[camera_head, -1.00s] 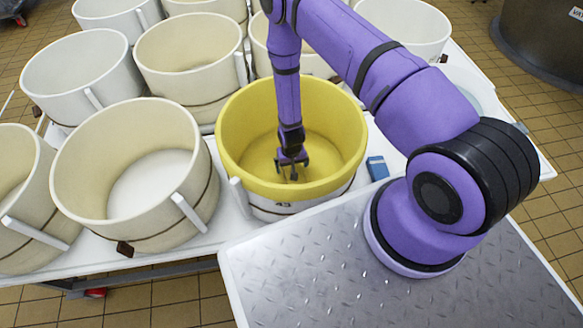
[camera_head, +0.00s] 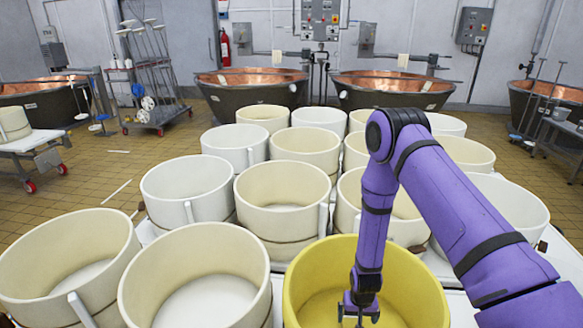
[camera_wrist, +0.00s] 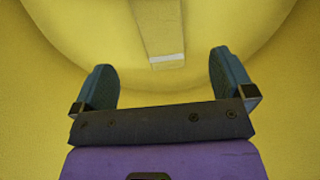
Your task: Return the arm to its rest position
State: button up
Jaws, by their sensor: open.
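My gripper (camera_head: 358,309) points down inside the yellow tub (camera_head: 305,290) at the bottom of the head view. My purple arm reaches over the tub from the right. In the wrist view the two blue-grey fingers of my gripper (camera_wrist: 165,85) stand wide apart with nothing between them. The yellow inner wall and floor of the tub (camera_wrist: 60,120) fill that view. A pale strip with a white end (camera_wrist: 165,57) shows beyond the fingertips; I cannot tell what it is. The lower part of the tub is cut off in the head view.
Several cream tubs stand close around the yellow one, such as one at the left (camera_head: 195,285) and one behind (camera_head: 283,195). Copper vats (camera_head: 250,85) line the back wall. A wheeled rack (camera_head: 150,75) stands at the back left. Open tiled floor (camera_head: 60,185) lies left of the tubs.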

jog(key=w+r+t, duration=0.1)
jog(key=w+r, duration=0.2)
jog(key=r, duration=0.7)
jog(key=w+r, duration=0.3)
jog(key=r, duration=0.7)
notch_tip(320, 180, up, 19)
jog(key=s+d+t, duration=0.2)
jog(key=s, duration=0.1)
jog(key=s+d+r+t, duration=0.1)
jog(key=s+d+r, duration=0.1)
jog(key=s+r, duration=0.9)
jog(key=s+d+r+n+t, duration=0.1)
jog(key=s+d+r, duration=0.2)
jog(key=s+r, duration=0.9)
jog(key=s, duration=0.3)
jog(key=shift+s+r, duration=0.15)
jog(key=shift+s, duration=0.1)
